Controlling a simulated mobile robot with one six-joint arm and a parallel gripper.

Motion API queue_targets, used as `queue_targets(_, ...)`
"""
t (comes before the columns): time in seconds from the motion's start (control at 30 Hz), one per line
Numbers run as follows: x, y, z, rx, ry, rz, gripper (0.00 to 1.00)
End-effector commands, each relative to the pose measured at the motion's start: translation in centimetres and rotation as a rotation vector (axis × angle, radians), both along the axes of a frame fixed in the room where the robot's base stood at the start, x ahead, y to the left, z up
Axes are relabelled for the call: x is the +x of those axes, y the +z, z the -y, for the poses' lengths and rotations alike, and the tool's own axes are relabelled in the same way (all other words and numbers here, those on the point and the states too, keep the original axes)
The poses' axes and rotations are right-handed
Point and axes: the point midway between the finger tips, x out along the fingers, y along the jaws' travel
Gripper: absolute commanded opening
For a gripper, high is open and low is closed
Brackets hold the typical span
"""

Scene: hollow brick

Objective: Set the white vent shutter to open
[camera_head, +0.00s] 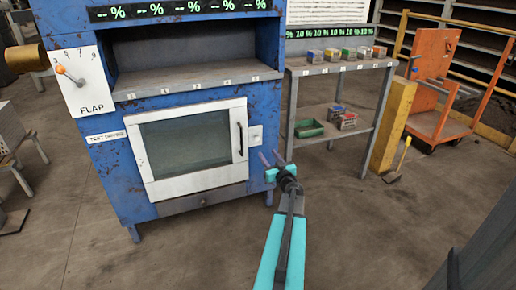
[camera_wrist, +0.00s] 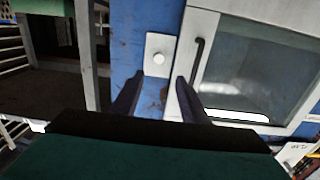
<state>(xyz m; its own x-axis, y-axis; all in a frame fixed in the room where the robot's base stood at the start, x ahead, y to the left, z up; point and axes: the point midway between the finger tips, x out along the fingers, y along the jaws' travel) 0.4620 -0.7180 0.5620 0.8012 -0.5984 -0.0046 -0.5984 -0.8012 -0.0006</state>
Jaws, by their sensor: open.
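A white plate marked FLAP (camera_head: 84,80) is on the upper left of the blue oven. It carries a dark lever with an orange knob (camera_head: 60,69), pointing up and left from its pivot near a row of small marks. I cannot tell whether this is the white vent shutter; nothing else in view is clearly a shutter. My gripper (camera_head: 272,160) is open and empty, in front of the oven's lower right, far right of the lever.
The oven's white-framed door (camera_head: 190,150) is shut, with a black handle (camera_head: 240,138) near my gripper. A shelf with small boxes (camera_head: 340,54) and a green tray (camera_head: 309,128) stands right. A yellow post (camera_head: 392,125) and orange cart (camera_head: 432,85) stand beyond. The front floor is clear.

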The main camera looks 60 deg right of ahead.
Motion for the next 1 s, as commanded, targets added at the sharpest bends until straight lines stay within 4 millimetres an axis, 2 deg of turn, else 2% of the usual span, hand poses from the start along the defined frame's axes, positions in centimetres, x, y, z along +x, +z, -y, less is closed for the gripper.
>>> queue_targets(0.57,-0.2,0.1,0.4,-0.003,0.006,0.004,0.41)
queue_targets(1.0,2.8,0.0,2.7,-0.004,0.006,0.004,0.41)
